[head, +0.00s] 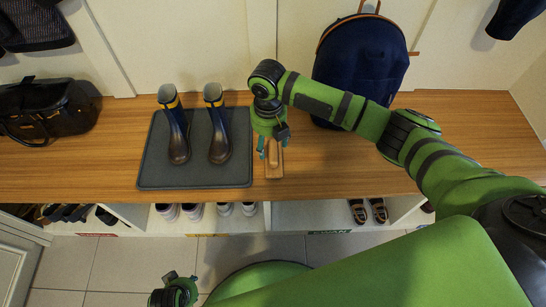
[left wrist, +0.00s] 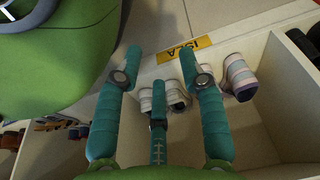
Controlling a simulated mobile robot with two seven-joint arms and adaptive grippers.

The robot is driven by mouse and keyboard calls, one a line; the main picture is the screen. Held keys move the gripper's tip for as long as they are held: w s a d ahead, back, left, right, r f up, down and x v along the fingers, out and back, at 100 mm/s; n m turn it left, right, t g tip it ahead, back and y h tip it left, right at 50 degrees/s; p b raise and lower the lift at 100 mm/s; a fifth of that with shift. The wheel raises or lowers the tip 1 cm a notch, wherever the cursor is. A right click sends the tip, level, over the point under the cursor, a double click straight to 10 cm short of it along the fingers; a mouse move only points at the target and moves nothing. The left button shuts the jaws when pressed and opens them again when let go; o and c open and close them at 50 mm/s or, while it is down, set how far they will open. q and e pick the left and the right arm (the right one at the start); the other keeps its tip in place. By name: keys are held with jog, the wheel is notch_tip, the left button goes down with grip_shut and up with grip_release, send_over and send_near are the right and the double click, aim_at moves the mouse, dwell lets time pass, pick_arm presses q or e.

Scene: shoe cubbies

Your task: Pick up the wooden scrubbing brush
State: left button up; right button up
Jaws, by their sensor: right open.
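The wooden scrubbing brush (head: 275,165) lies on the wooden bench top, just right of the grey mat, in the head view. It is partly hidden by my right gripper. My right gripper (head: 270,150) points down over the brush with its teal fingers open. I cannot tell whether the fingers touch the brush. My left gripper (head: 176,291) is low in front of the bench, cut off by the bottom edge of the head view. In the left wrist view its teal fingers (left wrist: 157,85) are spread apart with nothing between them.
Dark boots (head: 178,135) stand on the grey mat (head: 160,180), left of the brush. A navy backpack (head: 360,65) stands behind my right arm, and a black bag (head: 45,108) sits far left. Cubbies below hold shoes; pale shoes (left wrist: 238,77) show near a yellow label (left wrist: 185,48).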

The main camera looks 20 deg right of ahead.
aim_at(271, 151)
jog(key=f+b, duration=0.1)
jog(key=f, duration=0.3)
jog(key=shift+d+f, duration=0.1)
jog(key=shift+d, duration=0.1)
jog(key=shift+f, duration=0.5)
pick_arm(q)
jog(key=shift+w+d+r, duration=0.1)
jog(key=shift+w+r, duration=0.15)
jog(key=shift+r, duration=0.75)
pick_arm(e)
jog(key=c, duration=1.3)
